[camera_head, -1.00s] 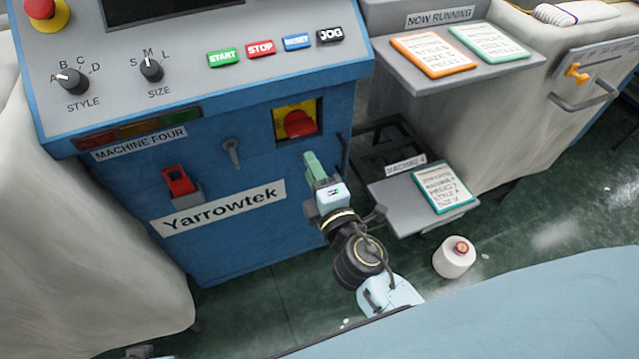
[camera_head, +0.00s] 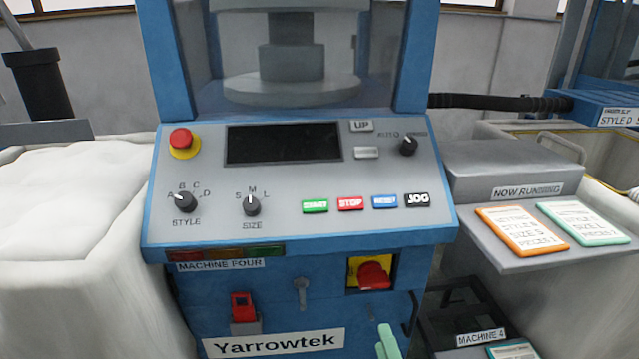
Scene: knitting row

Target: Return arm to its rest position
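My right gripper (camera_head: 387,342) shows only as pale green fingertips at the bottom edge, right of the Yarrowtek label. The fingertips lie close together with no clear gap, and nothing shows between them. The rest of the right arm is below the picture. The fingertips stand in front of the lower blue panel of machine four (camera_head: 300,242), below its red and yellow rotary switch (camera_head: 374,274). My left gripper is not in view.
The control panel has a red emergency button (camera_head: 181,139), style knob (camera_head: 185,202), size knob (camera_head: 252,206) and several coloured buttons. A grey shelf (camera_head: 520,262) with orange and green cards juts out at right. A white fabric-like bulk (camera_head: 75,210) stands at left.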

